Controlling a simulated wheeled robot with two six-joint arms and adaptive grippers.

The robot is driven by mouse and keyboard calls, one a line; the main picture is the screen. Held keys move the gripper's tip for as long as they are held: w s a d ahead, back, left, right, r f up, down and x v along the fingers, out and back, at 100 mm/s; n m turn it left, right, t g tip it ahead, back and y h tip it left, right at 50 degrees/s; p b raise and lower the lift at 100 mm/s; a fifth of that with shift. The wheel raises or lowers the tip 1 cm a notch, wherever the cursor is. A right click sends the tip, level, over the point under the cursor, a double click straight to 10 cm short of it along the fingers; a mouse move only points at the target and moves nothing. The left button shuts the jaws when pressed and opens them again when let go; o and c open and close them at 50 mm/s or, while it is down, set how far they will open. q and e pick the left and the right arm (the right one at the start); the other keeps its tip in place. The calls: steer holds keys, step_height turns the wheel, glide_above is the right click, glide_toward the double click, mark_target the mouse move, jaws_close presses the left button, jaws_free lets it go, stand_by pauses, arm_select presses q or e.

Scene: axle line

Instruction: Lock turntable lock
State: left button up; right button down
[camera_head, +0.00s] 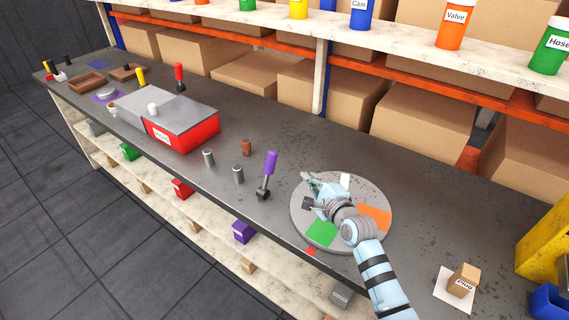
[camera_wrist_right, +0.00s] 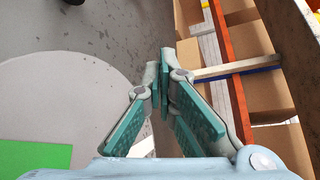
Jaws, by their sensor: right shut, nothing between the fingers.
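The round grey turntable (camera_head: 375,190) lies on the dark workbench and carries green, orange and white patches. In the right wrist view its pale disc (camera_wrist_right: 60,95) and green patch (camera_wrist_right: 35,155) fill the left side. A lever with a purple handle (camera_head: 270,163) and a dark base stands upright just left of the turntable; I cannot tell for sure that it is the lock. My right gripper (camera_head: 308,188) is over the turntable's left back part, apart from the lever. Its fingertips (camera_wrist_right: 164,62) are together with nothing between them. My left gripper is out of view.
Small metal cylinders (camera_head: 238,174) and a brown one (camera_head: 247,147) stand left of the lever. Further left is a grey and red box (camera_head: 185,132). A small carton (camera_head: 463,280) sits on the right. Shelves with large boxes (camera_head: 423,120) run behind the bench.

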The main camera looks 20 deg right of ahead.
mark_target(267, 175)
steer(key=shift+b+x, duration=0.5)
steer(key=shift+x, duration=0.65)
steer(key=w, duration=0.1)
steer(key=w+f+b, duration=0.1)
steer(key=shift+w+a+f, duration=0.2)
steer(key=shift+w+f, duration=0.05)
steer(key=shift+w, duration=0.15)
steer(key=b+x, duration=0.1)
steer(key=x, duration=0.1)
steer(key=b+x, duration=0.1)
steer(key=x, duration=0.1)
steer(key=b+x, duration=0.1)
steer(key=x, duration=0.1)
steer(key=shift+w+f, duration=0.25)
steer(key=shift+f, duration=0.1)
arm_select(q)
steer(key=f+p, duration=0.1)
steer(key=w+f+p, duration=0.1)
steer(key=p, duration=0.1)
arm_select(e)
steer(key=a, duration=0.1)
steer(key=s+a+r, duration=0.1)
steer(key=a+r, duration=0.1)
steer(key=shift+s+a+r, duration=0.1)
steer(key=shift+s+r, duration=0.1)
steer(key=shift+s, duration=0.2)
steer(key=shift+r, duration=0.1)
